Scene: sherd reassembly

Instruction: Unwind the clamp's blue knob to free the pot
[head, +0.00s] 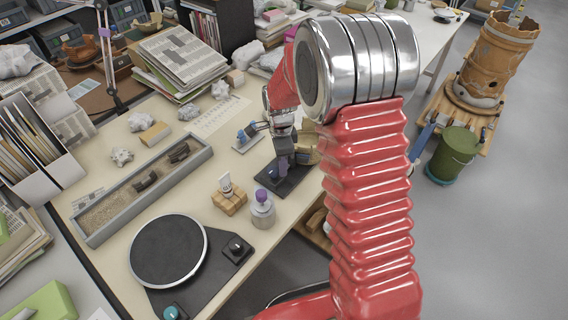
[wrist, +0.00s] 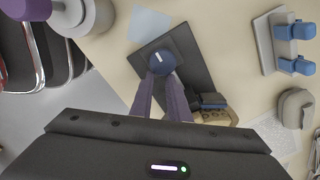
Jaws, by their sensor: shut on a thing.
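The dark blue round knob (wrist: 160,62) sits above a black base plate (wrist: 186,50) in the wrist view. My gripper (wrist: 162,78) has its two purple fingers shut on this knob, pointing down at it.
A grey stand with blue parts (head: 247,137) is just left of my gripper. A purple-topped jar (head: 263,212) and a wooden block with a tube (head: 229,201) stand nearer. A turntable (head: 168,250) and sand tray (head: 105,210) lie left. A large brown vessel (head: 492,58) stands on the right.

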